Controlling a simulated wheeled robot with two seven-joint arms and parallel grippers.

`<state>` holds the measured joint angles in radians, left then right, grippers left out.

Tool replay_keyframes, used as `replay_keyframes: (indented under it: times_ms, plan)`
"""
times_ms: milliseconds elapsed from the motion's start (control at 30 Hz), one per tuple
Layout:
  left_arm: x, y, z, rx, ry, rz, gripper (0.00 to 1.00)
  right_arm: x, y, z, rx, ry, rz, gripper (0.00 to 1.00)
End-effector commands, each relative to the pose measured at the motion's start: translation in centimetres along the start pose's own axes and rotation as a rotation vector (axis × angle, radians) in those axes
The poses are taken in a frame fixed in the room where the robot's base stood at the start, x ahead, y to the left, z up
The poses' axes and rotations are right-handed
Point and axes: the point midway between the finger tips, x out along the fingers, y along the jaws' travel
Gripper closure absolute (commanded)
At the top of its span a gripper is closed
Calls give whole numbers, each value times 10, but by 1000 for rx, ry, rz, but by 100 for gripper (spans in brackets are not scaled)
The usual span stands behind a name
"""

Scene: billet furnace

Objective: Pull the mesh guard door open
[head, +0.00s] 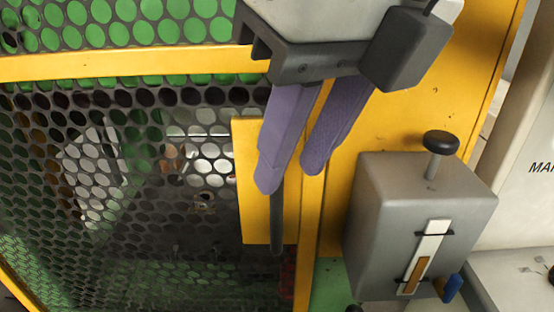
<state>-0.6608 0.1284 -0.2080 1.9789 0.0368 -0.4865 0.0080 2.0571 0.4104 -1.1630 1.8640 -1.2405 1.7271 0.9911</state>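The mesh guard door (130,200) has a yellow frame and dark perforated mesh, and fills the left of the head view. A yellow plate (254,215) on its right edge carries a dark vertical bar handle (277,235). My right gripper (289,178) comes down from the top, its two purple fingers apart with nothing seen between them. The left finger covers the upper part of the handle; I cannot tell whether they touch. The door appears to lie against the yellow post (375,120). My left gripper is not in view.
A grey box (420,215) with a black knob (440,142), a slotted white strip and a blue tab stands out from the post, right of the handle. A pale panel with partly cut lettering is at the far right. Blurred machinery shows behind the mesh.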

Motion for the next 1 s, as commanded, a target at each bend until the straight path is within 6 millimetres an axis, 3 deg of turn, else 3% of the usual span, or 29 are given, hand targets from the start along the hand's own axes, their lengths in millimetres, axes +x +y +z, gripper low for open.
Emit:
replay_keyframes:
  times_ms: [167,633,1000]
  plan:
    - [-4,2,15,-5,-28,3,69,6,-8,1,10,-10,-44,69]
    - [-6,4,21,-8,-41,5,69,85,-9,1,8,-9,-37,69]
    - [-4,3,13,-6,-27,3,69,98,-10,2,7,-11,-36,69]
